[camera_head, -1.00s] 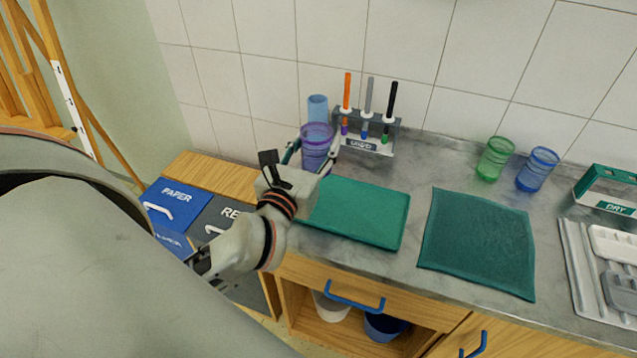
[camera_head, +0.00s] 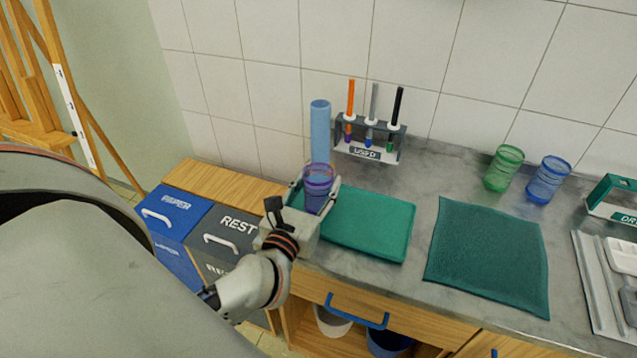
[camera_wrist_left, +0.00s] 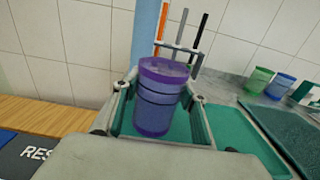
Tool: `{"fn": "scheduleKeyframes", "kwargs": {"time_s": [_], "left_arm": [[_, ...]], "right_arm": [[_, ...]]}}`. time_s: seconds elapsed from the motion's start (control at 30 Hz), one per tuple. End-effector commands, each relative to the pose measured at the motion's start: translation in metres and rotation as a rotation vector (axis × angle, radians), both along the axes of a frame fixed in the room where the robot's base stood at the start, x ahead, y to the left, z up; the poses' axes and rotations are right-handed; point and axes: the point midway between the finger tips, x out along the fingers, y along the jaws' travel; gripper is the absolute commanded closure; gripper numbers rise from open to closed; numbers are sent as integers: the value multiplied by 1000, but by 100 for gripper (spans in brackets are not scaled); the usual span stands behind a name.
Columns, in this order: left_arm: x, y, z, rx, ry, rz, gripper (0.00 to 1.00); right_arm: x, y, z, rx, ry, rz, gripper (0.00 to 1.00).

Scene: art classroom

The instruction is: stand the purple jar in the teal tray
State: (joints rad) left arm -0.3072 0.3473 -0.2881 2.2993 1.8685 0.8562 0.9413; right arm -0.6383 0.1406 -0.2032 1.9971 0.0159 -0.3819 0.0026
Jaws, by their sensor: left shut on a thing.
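The purple jar (camera_head: 318,174) is see-through, with darker bands, and stands about upright between the fingers of my left gripper (camera_head: 315,190). The gripper is shut on its sides; the jar also shows large in the left wrist view (camera_wrist_left: 158,100). The teal tray (camera_head: 375,226) lies on the grey counter, just right of the gripper. The jar is over or at the tray's left end; the gripper hides the jar's base in the head view, and I cannot tell whether it touches the tray. My right gripper is not in view.
A tall blue cylinder (camera_head: 320,128) stands close behind the jar. A rack (camera_head: 366,150) with three markers is behind the tray. A dark teal cloth (camera_head: 488,258) lies to the right, with green (camera_head: 503,168) and blue (camera_head: 547,180) jars behind. Bins (camera_head: 230,238) are at left.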

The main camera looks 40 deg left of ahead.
Motion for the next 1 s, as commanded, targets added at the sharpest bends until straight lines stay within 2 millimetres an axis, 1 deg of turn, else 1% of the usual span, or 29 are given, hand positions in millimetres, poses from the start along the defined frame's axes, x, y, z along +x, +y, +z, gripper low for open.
{"fn": "scheduleKeyframes", "kwargs": {"time_s": [0.13, 0.17, 0.2, 0.23, 0.53, 0.67, 0.7, 0.77, 1.0], "left_arm": [[0, 0, -4, 0, -1, 0, 79], [0, 0, -4, 0, 0, 0, 53], [0, 0, -4, 0, 0, 0, 42], [0, 0, -3, 0, 0, 0, 41], [0, 0, -3, 0, 0, 0, 41], [0, 0, 3, -1, -1, 0, 41], [-6, -2, -1, 0, 2, -1, 41], [-15, -4, -2, -2, 5, -2, 41], [-62, -15, -4, -3, 8, -1, 41]], "right_arm": [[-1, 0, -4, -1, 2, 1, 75], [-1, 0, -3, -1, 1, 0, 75], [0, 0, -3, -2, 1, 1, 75], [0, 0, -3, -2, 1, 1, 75], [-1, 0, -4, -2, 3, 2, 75], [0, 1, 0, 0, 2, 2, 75], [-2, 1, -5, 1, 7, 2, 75], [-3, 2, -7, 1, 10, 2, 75], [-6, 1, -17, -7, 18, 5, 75]]}}
